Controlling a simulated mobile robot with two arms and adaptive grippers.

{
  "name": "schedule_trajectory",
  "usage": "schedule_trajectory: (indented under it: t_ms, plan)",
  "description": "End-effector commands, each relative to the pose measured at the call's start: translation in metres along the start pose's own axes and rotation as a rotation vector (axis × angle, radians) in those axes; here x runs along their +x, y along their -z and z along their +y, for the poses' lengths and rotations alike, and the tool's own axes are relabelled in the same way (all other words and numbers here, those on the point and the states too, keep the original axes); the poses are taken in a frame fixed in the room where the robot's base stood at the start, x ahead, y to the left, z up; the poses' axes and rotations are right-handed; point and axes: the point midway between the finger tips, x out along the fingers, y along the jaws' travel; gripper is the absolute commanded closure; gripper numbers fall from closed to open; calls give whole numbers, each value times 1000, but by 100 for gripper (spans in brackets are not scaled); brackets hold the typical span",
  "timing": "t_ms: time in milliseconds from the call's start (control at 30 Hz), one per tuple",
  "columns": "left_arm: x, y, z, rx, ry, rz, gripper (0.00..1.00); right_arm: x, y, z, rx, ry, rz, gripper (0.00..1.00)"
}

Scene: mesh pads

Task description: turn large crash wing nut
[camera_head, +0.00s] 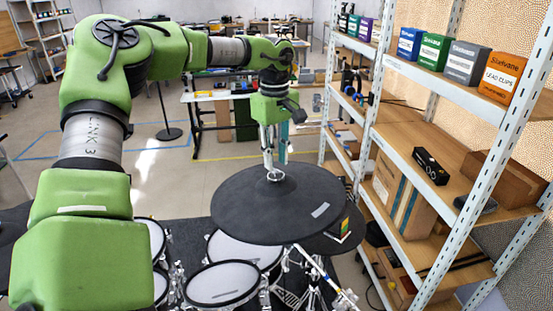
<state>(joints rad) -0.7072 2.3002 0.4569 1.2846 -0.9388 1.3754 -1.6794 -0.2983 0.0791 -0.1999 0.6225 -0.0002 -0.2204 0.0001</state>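The large crash (250,215) is a dark round cymbal pad on a stand, roughly in the middle of the head view. Its wing nut sits at the top centre of the pad and is small and partly hidden by my gripper, with a pale ring (275,175) showing there. My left gripper (270,165) points straight down above the pad's centre, with its fingertips at or just above the wing nut. I cannot tell whether the fingers touch it or are closed on it. My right gripper is not in view.
Drum pads (222,284) with white heads stand below the cymbal. A second dark pad (330,238) is partly under it. A metal shelf rack (450,210) with boxes stands close on the right. Open floor (185,180) lies behind at left.

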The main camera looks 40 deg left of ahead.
Motion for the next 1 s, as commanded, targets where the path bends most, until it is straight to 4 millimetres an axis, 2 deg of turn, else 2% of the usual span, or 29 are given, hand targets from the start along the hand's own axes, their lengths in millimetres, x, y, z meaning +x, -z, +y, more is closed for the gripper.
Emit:
schedule_trajectory:
  t_ms: [200, 533, 600, 633, 1000]
  plan:
    - [20, 0, 0, 0, 0, -1, 77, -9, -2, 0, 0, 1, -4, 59]
    - [24, 0, 0, -1, 0, 0, 77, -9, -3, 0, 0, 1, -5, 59]
    - [24, 0, 0, -1, -1, 0, 95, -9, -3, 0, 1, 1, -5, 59]
    - [24, 0, 0, 0, -1, 0, 100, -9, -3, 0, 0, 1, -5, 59]
    - [24, 0, 1, -19, -1, 0, 100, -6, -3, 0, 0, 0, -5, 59]
